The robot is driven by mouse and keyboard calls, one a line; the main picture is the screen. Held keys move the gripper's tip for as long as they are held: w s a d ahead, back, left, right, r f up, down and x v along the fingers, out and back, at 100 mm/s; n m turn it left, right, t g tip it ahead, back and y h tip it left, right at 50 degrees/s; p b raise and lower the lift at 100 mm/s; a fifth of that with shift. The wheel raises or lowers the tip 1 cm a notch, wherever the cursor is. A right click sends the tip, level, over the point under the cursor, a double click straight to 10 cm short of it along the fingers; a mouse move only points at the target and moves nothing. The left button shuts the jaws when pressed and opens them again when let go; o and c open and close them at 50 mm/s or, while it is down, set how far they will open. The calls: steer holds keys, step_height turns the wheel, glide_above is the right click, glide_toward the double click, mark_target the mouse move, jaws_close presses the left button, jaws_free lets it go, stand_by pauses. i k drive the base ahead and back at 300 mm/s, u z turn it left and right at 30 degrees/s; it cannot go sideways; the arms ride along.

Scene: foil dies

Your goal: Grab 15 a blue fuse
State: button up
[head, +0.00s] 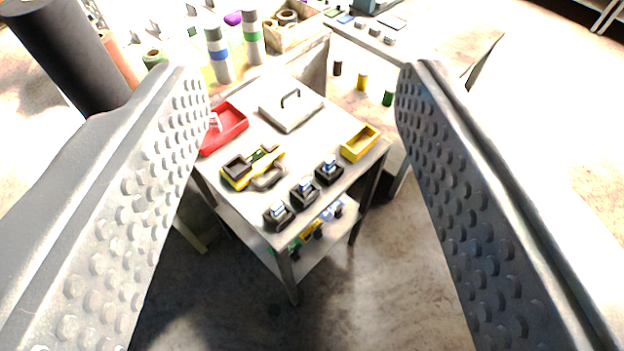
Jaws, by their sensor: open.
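Three small black holders stand in a row along the front edge of a white-topped table, each with a small blue piece on top that may be a fuse. They are the near one (279,215), the middle one (305,193) and the far one (329,171). More small items lie on the shelf below, a blue one (331,212) and a yellow one (311,230) among them, partly hidden by the table top. My gripper (303,75) is open and empty, its two studded fingers wide apart on either side of the view. The table shows between them, apart from both fingers.
On the table top (298,142) are a red tray (229,125), a grey lidded box (291,106), a yellow-black device (252,167) and a yellow tray (360,143). Striped cylinders (219,55) stand behind. Another table (455,45) is at the back right. The floor (375,290) in front is clear.

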mark_target(306, 189)
steer(key=z, duration=0.55)
steer(key=k, duration=0.65)
steer(key=z, duration=0.9)
steer(key=k, duration=0.7)
steer(key=z, duration=0.15)
steer(key=i, duration=0.9)
steer(key=u, duration=0.75)
steer(key=i, duration=0.9)
steer(key=u, duration=0.1)
